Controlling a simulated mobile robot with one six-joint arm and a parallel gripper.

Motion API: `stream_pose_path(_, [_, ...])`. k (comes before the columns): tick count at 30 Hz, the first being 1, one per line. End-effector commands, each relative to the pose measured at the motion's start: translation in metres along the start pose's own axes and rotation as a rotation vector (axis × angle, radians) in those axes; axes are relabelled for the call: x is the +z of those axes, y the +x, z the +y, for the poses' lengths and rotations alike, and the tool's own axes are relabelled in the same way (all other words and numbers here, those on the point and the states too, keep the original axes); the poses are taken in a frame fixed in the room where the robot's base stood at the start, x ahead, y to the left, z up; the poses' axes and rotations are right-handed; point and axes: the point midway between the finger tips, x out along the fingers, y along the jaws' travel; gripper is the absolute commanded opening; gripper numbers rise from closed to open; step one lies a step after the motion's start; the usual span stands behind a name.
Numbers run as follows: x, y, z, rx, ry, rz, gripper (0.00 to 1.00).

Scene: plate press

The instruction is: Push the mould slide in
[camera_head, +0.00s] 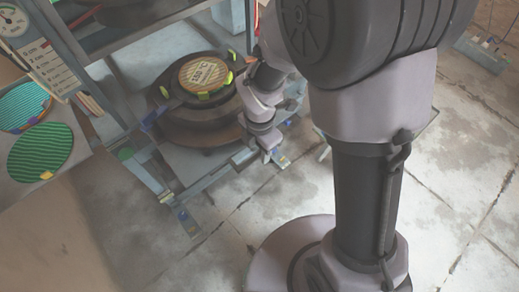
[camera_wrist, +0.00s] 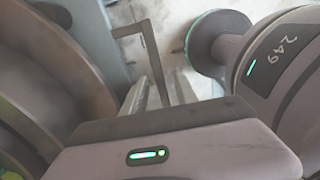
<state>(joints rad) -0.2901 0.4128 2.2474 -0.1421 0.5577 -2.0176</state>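The mould slide (camera_head: 222,172) is a grey tray with side rails, standing out from the press frame (camera_head: 88,97). On it sits a dark round mould (camera_head: 172,130) with a tan, lettered disc (camera_head: 203,73) and yellow-green clips on top. My gripper (camera_head: 270,152) is at the slide's right side, near the front right rail end. I cannot tell whether it touches. In the wrist view the brown round mould (camera_wrist: 50,75) fills the left, and a bent metal bar (camera_wrist: 150,55) lies beyond my gripper's body. Its fingertips are not clear, so its opening cannot be told.
A dial gauge (camera_head: 12,22) and a marked panel (camera_head: 45,68) are on the press at the upper left. Green ribbed discs (camera_head: 40,150) lie on a surface at the left. The concrete floor (camera_head: 220,235) in front of the slide is clear. A low grey box (camera_head: 484,52) stands at the upper right.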

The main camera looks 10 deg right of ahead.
Motion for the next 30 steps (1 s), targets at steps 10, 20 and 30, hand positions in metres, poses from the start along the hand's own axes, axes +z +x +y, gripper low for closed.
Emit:
stream_pose_path(10, [0.0000,-0.0010,0.0000,0.000,0.000,0.000,0.03])
stream_pose_path(20, [0.0001,-0.0010,0.0000,0.000,0.001,0.000,0.00])
stream_pose_path(30, [0.0001,-0.0011,0.0000,0.000,0.001,0.000,0.00])
